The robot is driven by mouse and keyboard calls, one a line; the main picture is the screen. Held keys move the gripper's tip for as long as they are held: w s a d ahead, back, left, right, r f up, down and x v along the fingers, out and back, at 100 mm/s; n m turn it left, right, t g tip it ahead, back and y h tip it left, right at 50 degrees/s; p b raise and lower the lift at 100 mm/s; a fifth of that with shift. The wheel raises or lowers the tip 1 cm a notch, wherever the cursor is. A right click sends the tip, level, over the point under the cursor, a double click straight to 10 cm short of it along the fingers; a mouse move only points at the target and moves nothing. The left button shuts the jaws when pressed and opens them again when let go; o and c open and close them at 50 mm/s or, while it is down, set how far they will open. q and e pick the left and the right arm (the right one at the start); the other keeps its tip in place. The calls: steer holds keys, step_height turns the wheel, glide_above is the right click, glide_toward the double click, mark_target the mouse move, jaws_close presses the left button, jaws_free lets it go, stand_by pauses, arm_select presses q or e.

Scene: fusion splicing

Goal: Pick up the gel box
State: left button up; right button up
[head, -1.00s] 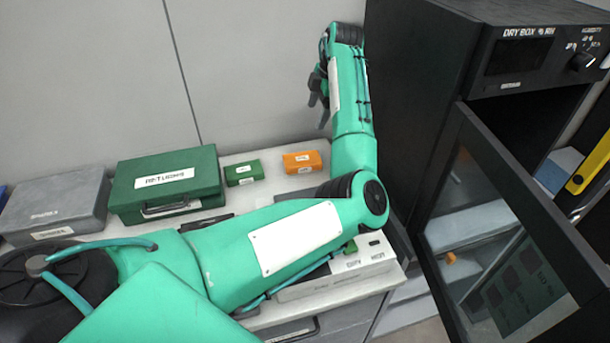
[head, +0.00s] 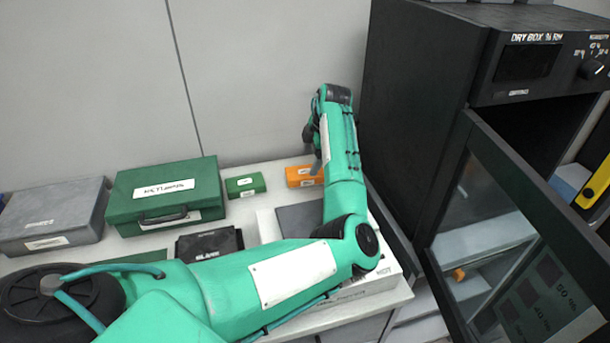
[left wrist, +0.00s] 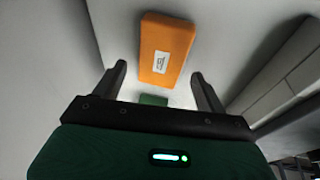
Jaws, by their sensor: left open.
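A small orange box (head: 304,176) with a white label lies on the bench near the wall, and a small green box (head: 245,185) lies to its left. The labels are too small to read, so I cannot tell which is the gel box. My right gripper is in neither view.
A large green case (head: 166,194) and a grey case (head: 52,216) stand at the left. A black pouch (head: 208,244) lies in front. The tall black dry box (head: 425,120) stands close on the right with its glass door (head: 500,235) open.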

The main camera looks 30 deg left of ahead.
mark_target(306, 172)
arm_select(q)
steer(key=shift+s+f, duration=0.1)
steer(key=shift+f, duration=0.35)
steer(key=p+x, duration=0.1)
steer(key=x, duration=0.3)
steer(key=shift+s+a+f, duration=0.1)
steer(key=shift+f, duration=0.05)
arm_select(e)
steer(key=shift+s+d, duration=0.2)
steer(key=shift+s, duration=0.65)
arm_select(q)
steer(key=shift+c, duration=0.2)
steer(key=c, duration=0.7)
steer(key=shift+c, duration=0.6)
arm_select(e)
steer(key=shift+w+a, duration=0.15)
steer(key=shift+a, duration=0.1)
